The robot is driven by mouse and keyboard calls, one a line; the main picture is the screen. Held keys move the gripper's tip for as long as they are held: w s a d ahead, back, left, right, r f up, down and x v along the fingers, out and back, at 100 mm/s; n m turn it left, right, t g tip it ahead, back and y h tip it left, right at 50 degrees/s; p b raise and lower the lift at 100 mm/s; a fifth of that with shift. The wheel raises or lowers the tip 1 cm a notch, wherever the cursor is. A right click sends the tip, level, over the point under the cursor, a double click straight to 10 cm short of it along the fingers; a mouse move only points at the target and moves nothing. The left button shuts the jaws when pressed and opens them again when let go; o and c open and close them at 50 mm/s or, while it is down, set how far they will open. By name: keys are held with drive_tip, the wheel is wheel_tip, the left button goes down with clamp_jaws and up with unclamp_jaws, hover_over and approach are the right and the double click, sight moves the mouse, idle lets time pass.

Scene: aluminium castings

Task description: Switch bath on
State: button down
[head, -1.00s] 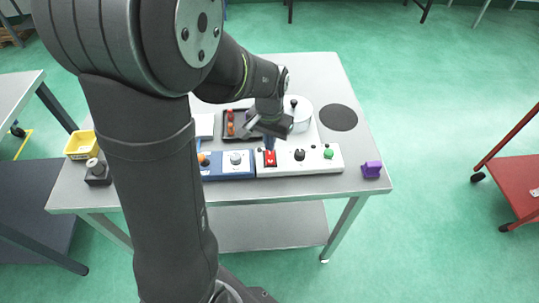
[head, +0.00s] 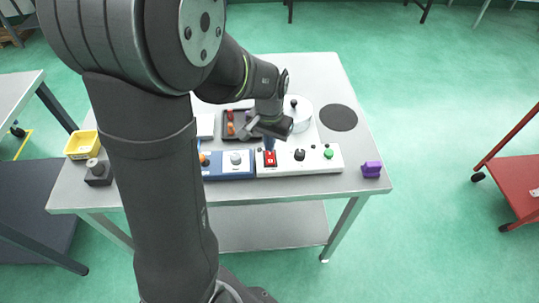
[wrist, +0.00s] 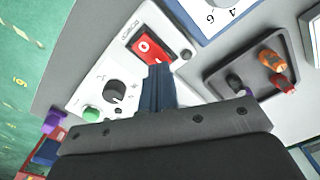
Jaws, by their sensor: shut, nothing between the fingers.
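A white control box (head: 320,166) lies along the front of the metal table, with a red rocker switch (head: 270,159), a black knob (head: 299,155) and a green button (head: 328,153). In the wrist view the red switch (wrist: 151,47) shows white markings, and the black knob (wrist: 114,91) and green button (wrist: 91,114) sit beyond it. My gripper (head: 269,147) is shut and empty, pointing down just behind the red switch. In the wrist view its fingertips (wrist: 159,70) are at the switch's near edge; I cannot tell whether they touch it.
A blue box with a dial (head: 236,159) adjoins on the left. Behind are a dark tray (head: 226,135) with orange and red parts and a round lidded pot (head: 300,112). A purple piece (head: 371,169) lies at the right edge. A yellow bin (head: 80,144) stands left.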

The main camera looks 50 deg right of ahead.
drive_tip(key=shift+f, duration=0.75)
idle(0.3)
drive_tip(key=shift+r, duration=3.5)
wheel_tip(320, 180, down, 7)
drive_tip(key=shift+r, duration=0.15)
